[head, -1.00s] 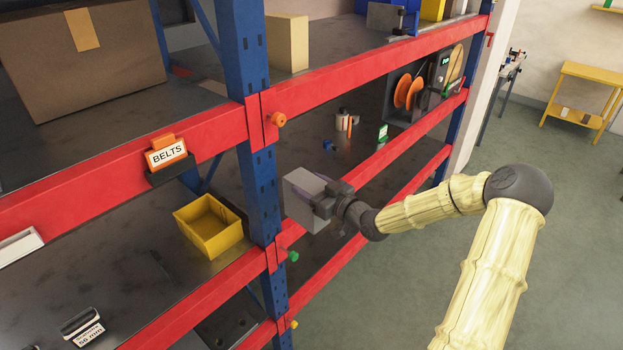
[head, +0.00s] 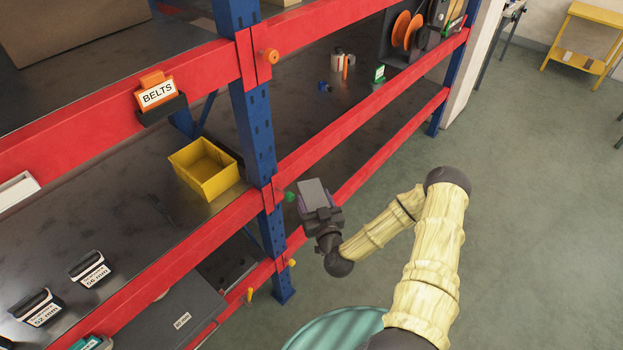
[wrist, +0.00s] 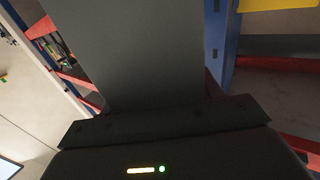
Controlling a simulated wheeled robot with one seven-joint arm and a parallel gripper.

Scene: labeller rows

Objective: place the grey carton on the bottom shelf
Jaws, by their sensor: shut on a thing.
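The grey carton (head: 314,190) is held at the end of my arm, in front of the rack's red beams in the head view. My gripper (head: 320,212) is shut on it. In the wrist view the carton (wrist: 145,55) fills the upper middle, between the jaws (wrist: 165,122). The rack's lower bay right of the blue post (head: 255,140) is mostly hidden behind the red beams and my gripper. The lowest shelf at left (head: 165,315) shows a grey case marked 80 mm.
A yellow bin (head: 203,168) and black labelled items (head: 90,268) stand on the left middle shelf. Small parts and orange spools (head: 405,30) are on the right middle shelf. A teal round object (head: 335,328) shows at the bottom. Open floor (head: 510,200) lies right.

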